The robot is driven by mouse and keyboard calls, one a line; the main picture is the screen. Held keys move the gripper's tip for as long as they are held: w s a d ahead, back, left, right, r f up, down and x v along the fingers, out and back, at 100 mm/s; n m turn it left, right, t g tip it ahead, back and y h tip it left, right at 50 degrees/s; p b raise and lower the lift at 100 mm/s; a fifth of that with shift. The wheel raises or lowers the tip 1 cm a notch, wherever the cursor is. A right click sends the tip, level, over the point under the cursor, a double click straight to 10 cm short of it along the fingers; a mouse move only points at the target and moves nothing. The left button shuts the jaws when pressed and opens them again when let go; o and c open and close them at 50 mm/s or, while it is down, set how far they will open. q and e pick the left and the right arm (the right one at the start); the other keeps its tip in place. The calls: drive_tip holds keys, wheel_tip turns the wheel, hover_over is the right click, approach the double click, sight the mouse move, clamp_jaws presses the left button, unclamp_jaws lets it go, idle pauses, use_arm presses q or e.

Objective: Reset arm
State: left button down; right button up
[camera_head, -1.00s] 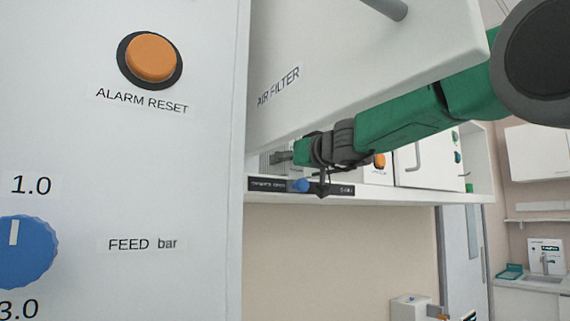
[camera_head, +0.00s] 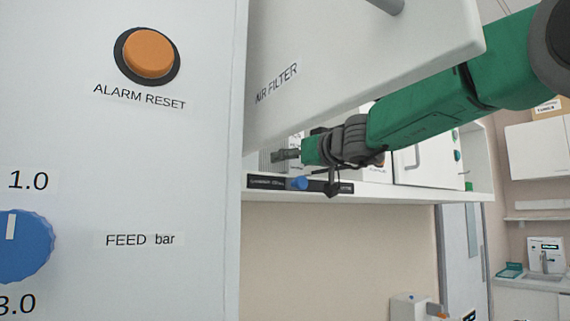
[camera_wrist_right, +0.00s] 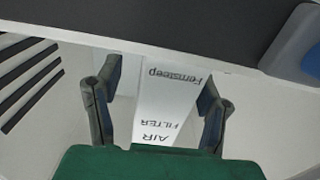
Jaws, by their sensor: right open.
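My right arm comes in from the right in the head view, green with dark joints. My right gripper (camera_head: 285,155) is below the white AIR FILTER door (camera_head: 375,65), close to the cabinet's side. In the right wrist view the gripper (camera_wrist_right: 155,95) is open, its two dark fingers spread apart with nothing held between them. My left gripper is not in view.
The cabinet front carries an orange ALARM RESET button (camera_head: 148,54) and a blue FEED dial (camera_head: 22,246). A white shelf (camera_head: 420,192) with a dark label strip runs beneath the arm. Dark slots (camera_wrist_right: 30,75) show in the wrist view.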

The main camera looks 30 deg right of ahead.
drive_tip(key=shift+s+d+f, duration=0.15)
drive_tip(key=shift+s+f, duration=0.25)
drive_tip(key=shift+s, duration=0.05)
drive_tip(key=shift+s+r, duration=0.2)
drive_tip(key=shift+s, duration=0.2)
drive_tip(key=s, duration=0.2)
drive_tip(key=shift+s+d, duration=0.15)
drive_tip(key=shift+s, duration=0.2)
